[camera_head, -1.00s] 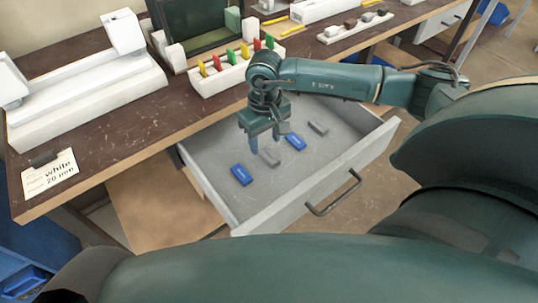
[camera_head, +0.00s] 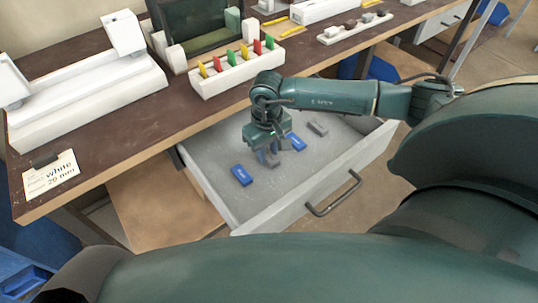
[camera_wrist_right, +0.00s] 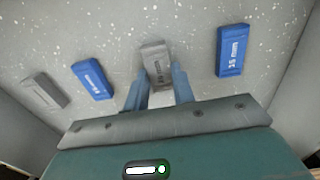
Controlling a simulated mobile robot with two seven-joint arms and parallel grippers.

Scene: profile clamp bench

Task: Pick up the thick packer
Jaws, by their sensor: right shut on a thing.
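Several flat packers, blue and grey, are in the open grey drawer. My right gripper (camera_head: 266,152) points down into it, its blue fingers shut on a grey packer (camera_wrist_right: 155,58), which stands between the fingertips in the wrist view. Its printed marking is too blurred to read. A blue packer (camera_wrist_right: 231,50) marked 35 mm lies to one side, also in the head view (camera_head: 241,175). A second blue packer (camera_wrist_right: 92,78) and another grey packer (camera_wrist_right: 44,91) lie on the other side. Which is the thick one I cannot tell by size. My left gripper is not in view.
The drawer (camera_head: 348,162) has raised walls and a front handle (camera_head: 333,195). The bench top (camera_head: 120,135) overhangs its back, with a white rack (camera_head: 238,75) of coloured pieces near the edge.

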